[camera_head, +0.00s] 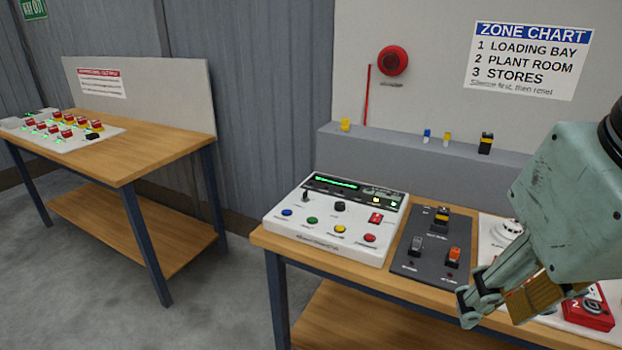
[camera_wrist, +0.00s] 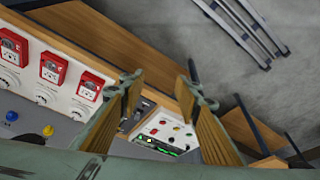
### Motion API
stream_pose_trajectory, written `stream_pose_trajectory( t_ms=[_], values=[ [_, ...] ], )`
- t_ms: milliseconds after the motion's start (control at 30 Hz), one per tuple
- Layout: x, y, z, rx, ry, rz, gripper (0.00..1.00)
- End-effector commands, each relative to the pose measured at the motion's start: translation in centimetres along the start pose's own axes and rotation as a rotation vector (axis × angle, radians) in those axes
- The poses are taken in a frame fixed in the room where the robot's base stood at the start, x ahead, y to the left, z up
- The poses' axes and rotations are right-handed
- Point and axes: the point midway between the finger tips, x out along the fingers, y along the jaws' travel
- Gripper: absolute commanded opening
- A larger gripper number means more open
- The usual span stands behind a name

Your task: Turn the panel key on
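My gripper (camera_head: 497,299) hangs to the right of the panel, over the right part of the bench. In the wrist view my gripper (camera_wrist: 162,84) has its fingers apart and empty. The panel (camera_wrist: 167,131) shows between them, farther off.
A dark switch plate (camera_head: 432,243) stands right of the panel. Red call points (camera_wrist: 52,67) line the bench. A grey ledge (camera_head: 400,150) with small blocks runs behind. Another wooden bench (camera_head: 140,160) stands left, across open floor (camera_head: 225,300).

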Motion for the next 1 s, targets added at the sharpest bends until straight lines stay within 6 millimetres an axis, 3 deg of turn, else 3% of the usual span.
stream_pose_trajectory(
  t_ms=[500,1000],
  values=[
    [-2.8,-1.0,-10.3,-0.132,-0.042,-0.014,0.31],
    [-3.4,-2.6,-20.6,-0.269,-0.081,-0.031,0.31]
  ],
)
